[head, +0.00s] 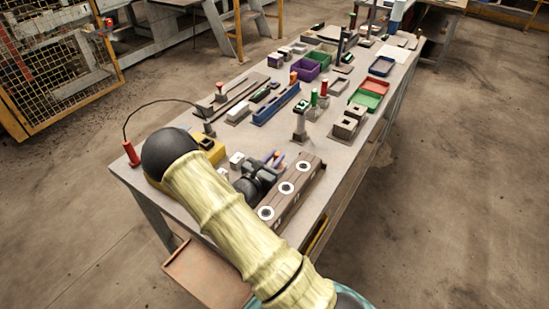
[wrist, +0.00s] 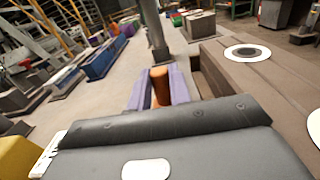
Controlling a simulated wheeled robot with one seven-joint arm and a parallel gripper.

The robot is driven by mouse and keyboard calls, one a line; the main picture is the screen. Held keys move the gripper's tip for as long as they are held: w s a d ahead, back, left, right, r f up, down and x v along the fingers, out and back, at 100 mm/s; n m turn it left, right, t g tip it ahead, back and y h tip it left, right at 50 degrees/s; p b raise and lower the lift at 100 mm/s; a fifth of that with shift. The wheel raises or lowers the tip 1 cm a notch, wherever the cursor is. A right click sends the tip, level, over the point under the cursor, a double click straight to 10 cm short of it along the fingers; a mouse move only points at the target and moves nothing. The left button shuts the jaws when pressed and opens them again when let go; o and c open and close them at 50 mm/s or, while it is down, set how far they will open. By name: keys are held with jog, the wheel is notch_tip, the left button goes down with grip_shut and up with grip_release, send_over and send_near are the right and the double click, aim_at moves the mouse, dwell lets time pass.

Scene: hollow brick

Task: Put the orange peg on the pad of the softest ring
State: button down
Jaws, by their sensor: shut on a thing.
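My gripper (head: 273,158) has purple fingers and is shut on the orange peg (wrist: 160,84), which stands upright between them in the wrist view. The brown block (head: 312,172) lies to the right of my gripper in the head view. Its top carries a row of white round pads with dark rings: a far pad (head: 303,166), a middle pad (head: 286,188) and a near pad (head: 266,213). The far one of two pads in the wrist view (wrist: 247,53) is right of the peg. The peg is apart from the pads. Ring softness cannot be told by sight.
A grey post (head: 299,128) stands on the table beyond my gripper. A yellow case (head: 211,148) and a small white block (head: 236,160) are to the left.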

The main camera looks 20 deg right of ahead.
jog(key=shift+r, duration=0.1)
jog(key=c, duration=1.3)
grip_release()
jog(key=b+v, duration=0.1)
jog(key=v, duration=1.1)
jog(key=shift+r, duration=0.1)
